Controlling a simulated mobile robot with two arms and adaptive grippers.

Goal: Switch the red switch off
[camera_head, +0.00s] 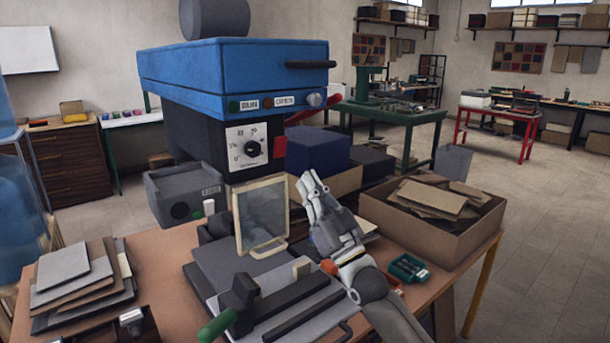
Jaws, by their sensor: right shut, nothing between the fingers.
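A blue-topped machine (230,75) stands at the back of the workbench. Its front has a green button (234,106), a small dark reddish button (268,102) and a pale knob (314,99). A red lever (312,112) sticks out at its right side. I cannot tell for sure which of these is the red switch, or its on or off state. My right gripper (309,184) is shut and empty, pointing up in front of the machine, below and apart from these controls.
A cardboard box (425,240) of offcuts is to the right. A guillotine-like tool (232,306) and stacked boards (80,280) fill the front.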

